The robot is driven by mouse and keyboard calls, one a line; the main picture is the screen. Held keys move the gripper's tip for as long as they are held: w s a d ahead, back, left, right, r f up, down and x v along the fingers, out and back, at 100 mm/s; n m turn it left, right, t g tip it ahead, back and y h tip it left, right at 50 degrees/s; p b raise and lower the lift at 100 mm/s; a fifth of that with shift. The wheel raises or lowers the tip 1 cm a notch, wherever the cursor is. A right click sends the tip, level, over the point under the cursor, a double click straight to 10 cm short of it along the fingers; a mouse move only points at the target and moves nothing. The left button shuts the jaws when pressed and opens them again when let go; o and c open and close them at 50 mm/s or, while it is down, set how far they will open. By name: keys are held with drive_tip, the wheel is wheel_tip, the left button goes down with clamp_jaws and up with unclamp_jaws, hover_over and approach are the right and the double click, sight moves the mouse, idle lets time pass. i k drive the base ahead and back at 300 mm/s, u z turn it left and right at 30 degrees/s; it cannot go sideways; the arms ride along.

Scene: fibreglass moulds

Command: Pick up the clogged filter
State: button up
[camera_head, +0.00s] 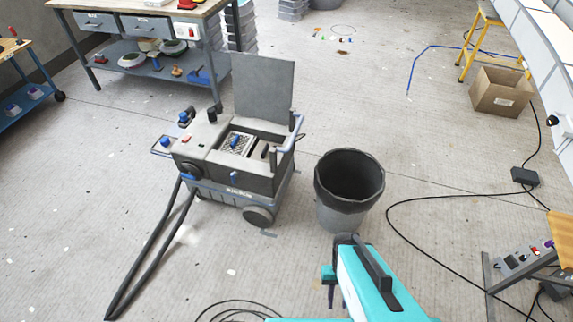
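A grey wheeled vacuum unit (218,182) stands on the floor left of centre with its lid (264,86) raised. In its open top sits a pale, grid-patterned filter (229,149) with a blue piece on it. It seems to be the filter, but I cannot tell from here how clogged it is. My gripper (331,294) is at the bottom centre, at the end of my teal arm, to the right of and nearer than the vacuum. It is well apart from the filter. Its fingers are small and partly hidden, and I cannot tell whether they are open.
A grey lined bin (333,214) stands right of the vacuum. Dark hoses (151,250) run from the vacuum to the front left. Black cables (420,203) cross the floor at right. A workbench (150,62), cardboard box (499,94) and yellow stool (482,44) stand farther back.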

sight(238, 144)
drive_tip(key=u, duration=0.1)
drive_tip(key=i, duration=0.9)
drive_tip(key=u, duration=0.35)
